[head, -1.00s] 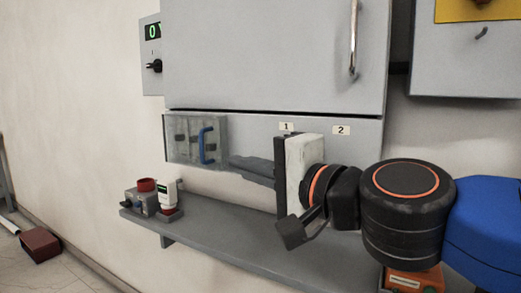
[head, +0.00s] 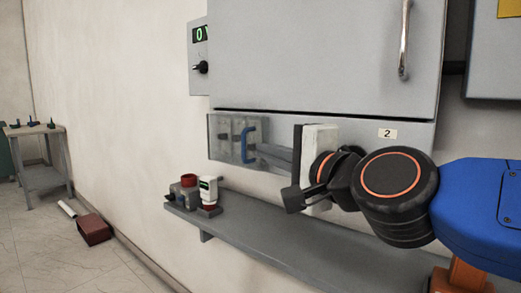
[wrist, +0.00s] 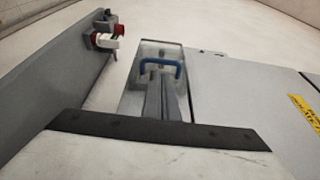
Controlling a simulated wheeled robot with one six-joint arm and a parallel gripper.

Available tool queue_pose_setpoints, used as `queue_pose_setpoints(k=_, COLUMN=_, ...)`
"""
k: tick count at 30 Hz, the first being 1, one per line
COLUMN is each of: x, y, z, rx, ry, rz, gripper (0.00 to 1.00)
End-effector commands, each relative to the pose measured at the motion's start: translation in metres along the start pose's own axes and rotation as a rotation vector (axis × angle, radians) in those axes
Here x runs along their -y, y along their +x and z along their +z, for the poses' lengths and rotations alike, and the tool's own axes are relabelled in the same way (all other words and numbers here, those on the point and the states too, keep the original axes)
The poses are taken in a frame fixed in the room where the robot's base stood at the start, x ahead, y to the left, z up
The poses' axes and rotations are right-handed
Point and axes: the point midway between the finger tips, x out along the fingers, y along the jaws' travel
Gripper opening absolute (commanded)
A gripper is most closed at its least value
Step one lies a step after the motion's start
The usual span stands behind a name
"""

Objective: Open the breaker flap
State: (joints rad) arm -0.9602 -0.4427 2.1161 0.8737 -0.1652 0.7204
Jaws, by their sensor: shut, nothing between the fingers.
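The breaker flap (head: 224,127) is a clear panel at the lower left of the grey cabinet front, and it looks flush with that front. It carries a blue U-shaped handle (head: 245,146). In the wrist view the flap (wrist: 133,101) lies ahead, with the handle (wrist: 160,63) across its middle. My gripper (head: 263,151) is shut and empty, its grey fingers pointing left at the handle. In the wrist view my gripper's fingertips (wrist: 158,77) appear just below the handle's bar. I cannot tell whether they touch it.
A grey shelf (head: 275,235) runs below the cabinet, with small red, grey and white devices (head: 190,190) at its left end. The cabinet door has a metal handle (head: 404,40). A red box (head: 94,229) lies on the floor, and a table (head: 35,155) stands far left.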

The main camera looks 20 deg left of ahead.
Motion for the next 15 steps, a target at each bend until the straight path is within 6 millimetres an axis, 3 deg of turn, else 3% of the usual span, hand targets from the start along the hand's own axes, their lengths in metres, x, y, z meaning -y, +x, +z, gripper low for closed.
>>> queue_pose_setpoints(k=6, x=-0.001, y=0.022, z=0.000, rx=0.000, ry=0.000, rz=0.001, gripper=0.00)
queue_pose_setpoints(k=15, x=0.000, y=0.031, z=0.000, rx=0.000, ry=0.000, rz=0.000, gripper=0.00)
